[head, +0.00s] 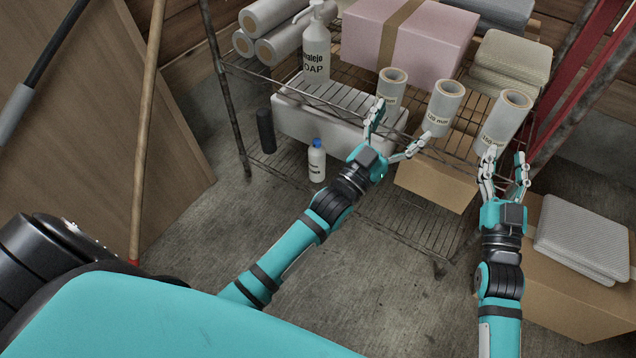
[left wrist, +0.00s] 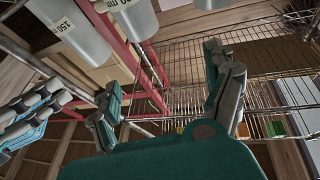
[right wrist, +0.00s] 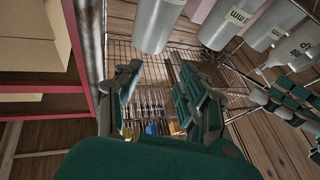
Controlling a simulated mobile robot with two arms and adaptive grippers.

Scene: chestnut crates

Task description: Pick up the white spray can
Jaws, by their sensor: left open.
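The white spray can (head: 317,163) with a blue cap stands upright on the lower wire shelf in the head view, near its front left. My left gripper (head: 401,125) is open and empty, up and to the right of the can, in front of the upper shelf's rolls. Its spread fingers also show in the left wrist view (left wrist: 165,75). My right gripper (head: 506,162) is open and empty, farther right, just in front of the rightmost roll. Its fingers show apart in the right wrist view (right wrist: 157,78). I cannot make out the can in either wrist view.
A black cylinder (head: 265,131) stands left of the can, and a white box (head: 300,121) lies behind. The upper shelf holds a soap bottle (head: 316,50), upright rolls (head: 443,105) and a pink box (head: 410,42). A wooden pole (head: 146,130) stands left. The floor in front is clear.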

